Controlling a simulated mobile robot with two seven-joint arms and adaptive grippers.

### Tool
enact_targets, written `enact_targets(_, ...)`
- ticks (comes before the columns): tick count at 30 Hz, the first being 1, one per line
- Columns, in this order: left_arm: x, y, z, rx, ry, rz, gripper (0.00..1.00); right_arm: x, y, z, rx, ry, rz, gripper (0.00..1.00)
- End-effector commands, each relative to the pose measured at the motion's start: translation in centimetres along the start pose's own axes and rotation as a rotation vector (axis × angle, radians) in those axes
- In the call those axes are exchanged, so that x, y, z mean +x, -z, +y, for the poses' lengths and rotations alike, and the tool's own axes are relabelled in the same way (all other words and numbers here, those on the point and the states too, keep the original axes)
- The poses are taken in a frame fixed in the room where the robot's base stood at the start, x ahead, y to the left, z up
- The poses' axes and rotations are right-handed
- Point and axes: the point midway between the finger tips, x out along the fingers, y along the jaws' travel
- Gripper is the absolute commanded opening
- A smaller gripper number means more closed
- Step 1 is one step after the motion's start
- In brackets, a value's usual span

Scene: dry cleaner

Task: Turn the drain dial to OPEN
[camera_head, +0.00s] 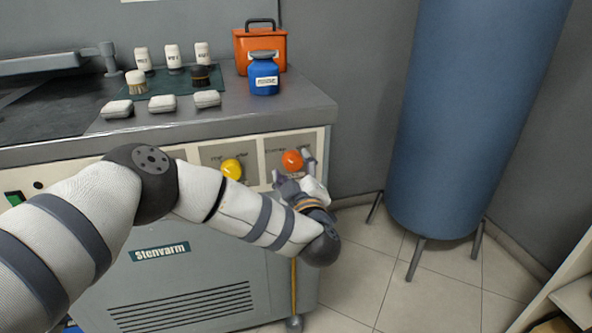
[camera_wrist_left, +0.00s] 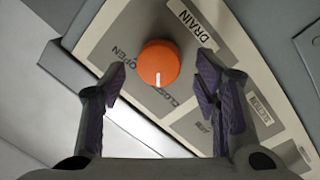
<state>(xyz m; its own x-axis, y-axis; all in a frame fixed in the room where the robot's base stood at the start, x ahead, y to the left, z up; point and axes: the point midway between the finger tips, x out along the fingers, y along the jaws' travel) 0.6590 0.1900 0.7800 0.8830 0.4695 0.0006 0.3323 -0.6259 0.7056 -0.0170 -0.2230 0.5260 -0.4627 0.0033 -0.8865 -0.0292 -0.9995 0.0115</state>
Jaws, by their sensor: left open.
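The drain dial is a round orange knob (camera_head: 292,160) on the front panel of the counter unit. In the left wrist view the knob (camera_wrist_left: 159,64) has a white mark on its lower edge, pointing toward the start of the CLOSED label (camera_wrist_left: 173,97). The OPEN label (camera_wrist_left: 120,60) is to its left and DRAIN (camera_wrist_left: 196,32) to its upper right. My left gripper (camera_wrist_left: 162,88) is open, its purple-padded fingers on either side of the knob with gaps visible. In the head view the gripper (camera_head: 298,184) is just below the knob, partly hidden by its wrist.
A yellow dial (camera_head: 232,168) is left of the orange one. A blue bottle (camera_head: 264,77), an orange case (camera_head: 259,50), brushes and white bottles stand on the counter (camera_head: 250,107). A large blue tank (camera_head: 465,110) stands on the right; tiled floor lies between.

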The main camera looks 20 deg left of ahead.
Motion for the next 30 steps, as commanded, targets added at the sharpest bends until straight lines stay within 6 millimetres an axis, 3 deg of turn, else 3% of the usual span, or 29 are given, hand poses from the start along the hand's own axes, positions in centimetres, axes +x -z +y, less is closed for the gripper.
enact_targets(10,0.74,0.02,0.04,0.0,-0.001,-0.001,0.54,0.09,-0.01,0.01,0.001,0.0,-0.002,0.4)
enact_targets(16,0.72,0.0,0.02,0.0,-0.001,-0.001,0.09,0.09,-0.01,0.01,0.001,0.0,-0.002,0.4)
enact_targets(30,0.68,0.19,0.34,0.098,0.003,-0.008,0.08,-0.81,0.09,0.0,0.001,0.001,0.014,0.4)
